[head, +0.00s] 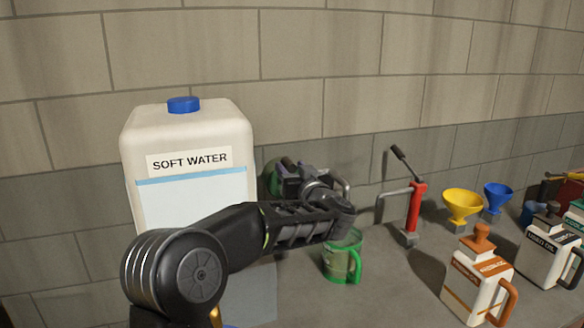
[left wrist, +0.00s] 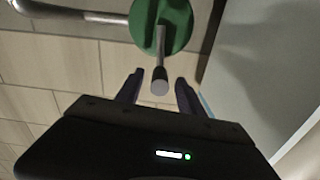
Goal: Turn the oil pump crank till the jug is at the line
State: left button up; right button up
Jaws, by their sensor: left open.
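The oil pump's green round body (left wrist: 165,22) is at the top of the left wrist view, with a crank handle (left wrist: 160,75) pointing toward the camera. In the head view the pump (head: 272,178) is mostly hidden behind my left arm. My left gripper (left wrist: 159,92) is open, its fingers either side of the handle's end in that view; I cannot tell whether they touch it. The gripper also shows in the head view (head: 290,182). The pump's grey spout pipe (head: 346,188) bends down above the green clear jug (head: 343,262). The jug's line and level are not clear.
A large soft water container (head: 190,135) stands close on the left. To the right are a red hand pump (head: 416,207), a yellow funnel (head: 462,206), a blue funnel (head: 497,196) and oil cans (head: 478,285). A block wall (head: 350,50) stands behind.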

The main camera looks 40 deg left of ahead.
pick_arm(q)
jog(key=shift+c, duration=0.6)
grip_shut()
dwell(0.8)
